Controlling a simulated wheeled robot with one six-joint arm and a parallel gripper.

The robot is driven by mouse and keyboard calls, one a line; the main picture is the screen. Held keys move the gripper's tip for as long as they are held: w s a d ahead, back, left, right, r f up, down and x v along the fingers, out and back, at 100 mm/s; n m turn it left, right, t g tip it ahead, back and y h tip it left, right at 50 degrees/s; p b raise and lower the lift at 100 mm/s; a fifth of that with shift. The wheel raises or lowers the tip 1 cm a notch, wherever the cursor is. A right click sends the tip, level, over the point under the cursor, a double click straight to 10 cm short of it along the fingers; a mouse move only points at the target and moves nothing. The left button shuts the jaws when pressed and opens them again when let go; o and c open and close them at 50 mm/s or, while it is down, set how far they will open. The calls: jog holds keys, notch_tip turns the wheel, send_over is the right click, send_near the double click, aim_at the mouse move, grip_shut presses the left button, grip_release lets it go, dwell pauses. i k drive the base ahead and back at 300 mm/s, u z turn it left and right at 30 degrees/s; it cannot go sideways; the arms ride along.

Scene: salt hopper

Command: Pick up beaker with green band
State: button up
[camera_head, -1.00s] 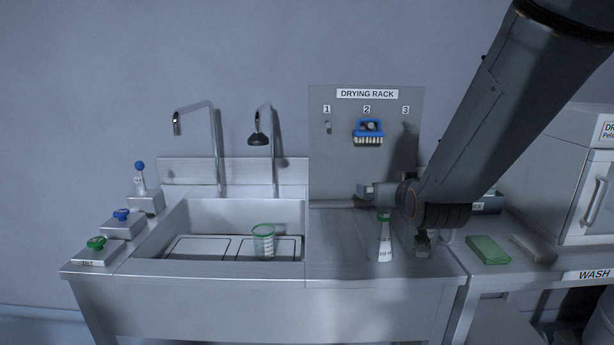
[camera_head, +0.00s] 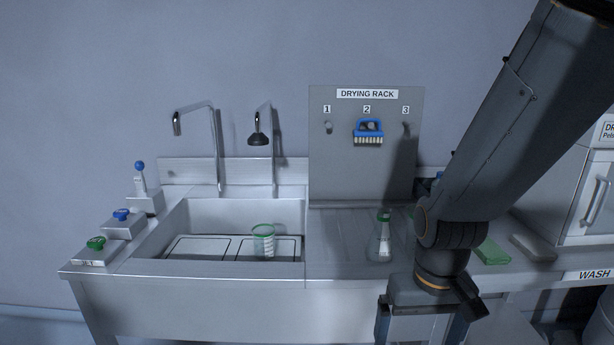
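The beaker with the green band (camera_head: 263,241) stands upright in the sink basin, on the right part of its floor. It is clear with white marks and a green rim band. My gripper (camera_head: 424,335) is at the lower right, in front of the counter and well to the right of the beaker. It points down, and its two fingers are apart at the bottom edge of the picture. The fingertips are cut off by the frame. I see nothing held between the fingers.
A flask with a green band (camera_head: 380,240) stands on the drainboard, just left of my arm. The sink (camera_head: 205,268) has raised walls, and two taps (camera_head: 217,150) rise behind it. A blue brush (camera_head: 368,131) hangs on the drying rack (camera_head: 330,170). A green sponge (camera_head: 492,252) lies right.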

aim_at(264, 237)
jog(key=k, duration=0.5)
jog(key=u, duration=1.85)
jog(key=i, duration=1.5)
jog(key=z, duration=2.35)
jog(key=i, duration=0.35)
jog(key=z, duration=0.05)
